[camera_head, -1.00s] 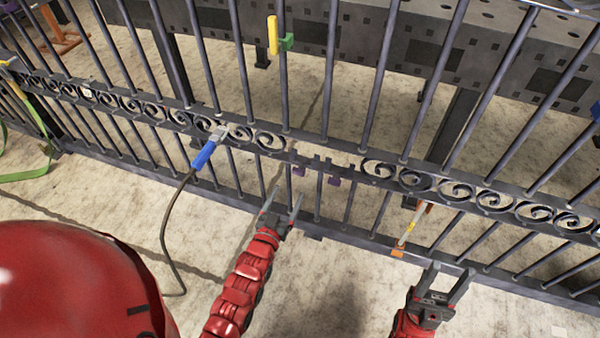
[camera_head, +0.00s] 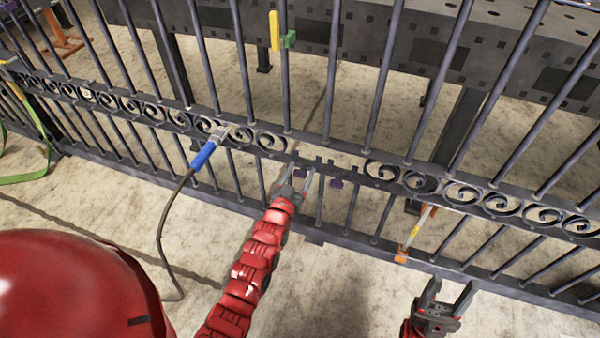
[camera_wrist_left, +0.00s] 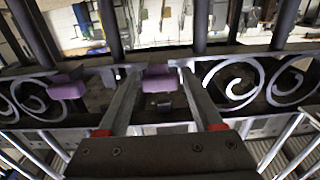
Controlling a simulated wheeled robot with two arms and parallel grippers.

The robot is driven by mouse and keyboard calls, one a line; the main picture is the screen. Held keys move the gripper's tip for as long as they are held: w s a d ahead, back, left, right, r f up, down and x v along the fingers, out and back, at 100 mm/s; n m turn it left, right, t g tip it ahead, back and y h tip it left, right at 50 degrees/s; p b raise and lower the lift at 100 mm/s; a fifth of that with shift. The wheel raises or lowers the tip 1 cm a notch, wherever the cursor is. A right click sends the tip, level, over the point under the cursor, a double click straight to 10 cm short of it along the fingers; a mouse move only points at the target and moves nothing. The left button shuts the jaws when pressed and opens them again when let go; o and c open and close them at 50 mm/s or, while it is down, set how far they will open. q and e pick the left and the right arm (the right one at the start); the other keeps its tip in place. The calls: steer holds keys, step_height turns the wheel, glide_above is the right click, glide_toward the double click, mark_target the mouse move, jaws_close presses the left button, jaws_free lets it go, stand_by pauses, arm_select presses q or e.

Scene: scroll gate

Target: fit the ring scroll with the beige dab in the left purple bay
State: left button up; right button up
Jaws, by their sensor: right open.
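The dark metal gate has a band of scrolls with a gap in the middle. The left purple bay (camera_head: 297,171) is at the gap's left end, partly hidden by my left gripper (camera_head: 300,176). Another purple bay (camera_head: 336,183) is to its right. In the left wrist view, my left gripper's fingers are spread around a purple block (camera_wrist_left: 160,80), with no scroll seen between them; a second purple block (camera_wrist_left: 67,87) is at left. My right gripper (camera_head: 453,287) is open and empty before the gate. A pale dab (camera_head: 88,95) shows on the band far left; I cannot tell its scroll's shape.
A blue-handled tool (camera_head: 205,153) with a cable hangs on the band. An orange-and-white tool (camera_head: 410,240) leans at the lower rail. Bare floor lies before the gate.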

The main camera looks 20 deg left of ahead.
arm_select(q)
jaws_close()
stand_by(1.2)
